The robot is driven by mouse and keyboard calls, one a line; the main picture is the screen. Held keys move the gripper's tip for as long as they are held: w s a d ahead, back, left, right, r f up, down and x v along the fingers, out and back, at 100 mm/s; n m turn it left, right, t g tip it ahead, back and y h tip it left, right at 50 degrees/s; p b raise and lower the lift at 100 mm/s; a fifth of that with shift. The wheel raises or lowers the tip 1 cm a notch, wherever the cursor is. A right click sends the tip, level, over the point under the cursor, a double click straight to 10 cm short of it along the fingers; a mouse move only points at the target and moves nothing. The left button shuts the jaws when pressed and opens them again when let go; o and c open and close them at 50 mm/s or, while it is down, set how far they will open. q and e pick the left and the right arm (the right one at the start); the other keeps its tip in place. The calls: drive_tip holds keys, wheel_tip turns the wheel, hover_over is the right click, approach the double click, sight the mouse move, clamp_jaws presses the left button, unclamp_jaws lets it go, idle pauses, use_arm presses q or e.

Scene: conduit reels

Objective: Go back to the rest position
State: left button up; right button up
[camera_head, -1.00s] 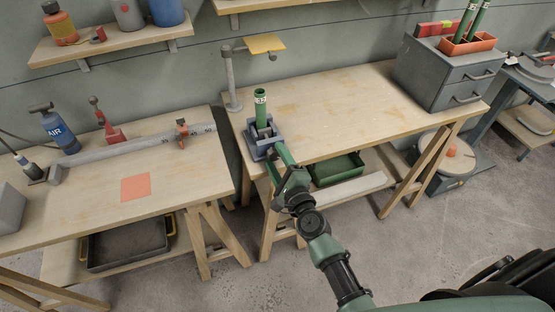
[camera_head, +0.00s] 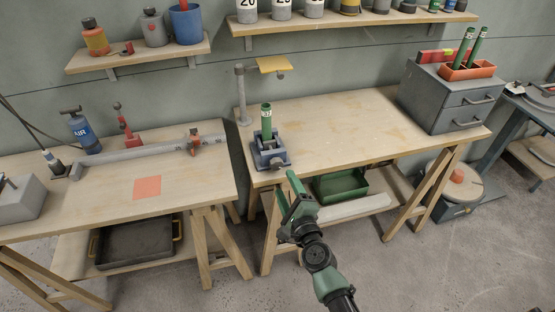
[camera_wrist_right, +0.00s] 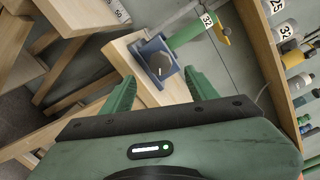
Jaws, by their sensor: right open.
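My right gripper (camera_head: 289,187) is in front of the right workbench (camera_head: 350,112), apart from it. In the right wrist view its two green fingers (camera_wrist_right: 160,95) are spread wide with nothing between them. A green tube (camera_head: 267,122) labelled 32 stands upright in a blue-grey holder (camera_head: 271,153) at the bench's near left corner. The holder also shows in the right wrist view (camera_wrist_right: 156,60), beyond the open fingers, with the green tube (camera_wrist_right: 190,32) in it. My left gripper is in neither view.
A green tray (camera_head: 340,185) sits under the right bench. A grey drawer cabinet (camera_head: 447,95) stands at its right end. The floor in front (camera_head: 420,265) is clear.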

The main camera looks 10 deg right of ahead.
drive_tip(key=s+f+n+g, duration=0.35)
drive_tip(key=s+f, duration=0.25)
drive_tip(key=f, duration=0.5)
drive_tip(key=s+f+n+g+y, duration=0.1)
drive_tip(key=s+f+n+g, duration=0.1)
drive_tip(key=s+f+n, duration=0.6)
drive_tip(key=s+f+n+g, duration=0.25)
drive_tip(key=s+f, duration=0.25)
drive_tip(key=f, duration=0.8)
drive_tip(key=s+d+f+n+g, duration=0.2)
drive_tip(key=s+f, duration=0.3)
drive_tip(key=s, duration=0.5)
drive_tip(key=s+d+f+n+g+h, duration=0.1)
drive_tip(key=s+d+f+n+g, duration=0.2)
drive_tip(key=s, duration=0.8)
drive_tip(key=s+d+f+n+g+h, duration=0.1)
drive_tip(key=s+d+f+n+g, duration=0.2)
drive_tip(key=s, duration=0.7)
wheel_tip(320, 180, down, 4)
drive_tip(key=n, duration=0.2)
drive_tip(key=shift+s+d+n, duration=0.25)
drive_tip(key=shift+s+n, duration=0.05)
drive_tip(key=shift+s, duration=0.1)
